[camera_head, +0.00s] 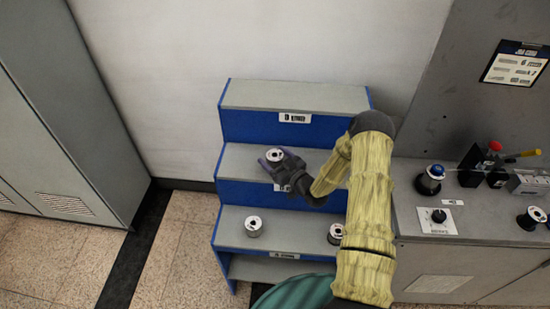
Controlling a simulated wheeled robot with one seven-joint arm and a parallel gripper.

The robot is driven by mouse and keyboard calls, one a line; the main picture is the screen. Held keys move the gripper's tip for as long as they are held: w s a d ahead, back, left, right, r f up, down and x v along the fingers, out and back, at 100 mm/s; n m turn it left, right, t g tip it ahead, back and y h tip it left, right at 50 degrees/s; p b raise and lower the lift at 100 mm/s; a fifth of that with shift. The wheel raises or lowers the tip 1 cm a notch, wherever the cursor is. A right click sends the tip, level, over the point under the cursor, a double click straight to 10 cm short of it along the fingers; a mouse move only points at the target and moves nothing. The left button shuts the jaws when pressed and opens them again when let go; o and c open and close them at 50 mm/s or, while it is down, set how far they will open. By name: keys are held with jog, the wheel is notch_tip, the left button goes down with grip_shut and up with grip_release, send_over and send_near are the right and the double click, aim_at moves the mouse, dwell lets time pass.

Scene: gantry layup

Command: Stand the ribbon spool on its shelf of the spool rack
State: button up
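The spool rack (235,172) is a blue and grey stepped unit against the wall, with labels on its shelf fronts. A small spool with a pale round top and dark centre, taken as the ribbon spool (275,154), is at the middle step, near its left part. My dark gripper (275,158) reaches in from the right with its fingers on either side of this spool and appears shut on it. The spool looks upright. Its underside is hidden by the fingers, so I cannot tell whether it touches the shelf.
Two other spools stand on the lower step, one at left (253,227) and one at right (335,234). The top step (290,95) is empty. A grey bench (415,215) at right carries a blue-topped spool (430,179), a dark spool (531,218) and tools. A grey cabinet (55,120) stands left.

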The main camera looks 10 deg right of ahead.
jog(key=shift+r, duration=0.15)
jog(key=shift+s+d, duration=0.15)
jog(key=shift+s, duration=0.1)
jog(key=b+v, duration=0.2)
jog(key=v, duration=0.9)
jog(key=shift+s+b, duration=0.2)
jog(key=shift+b, duration=0.2)
jog(key=shift+w, duration=0.1)
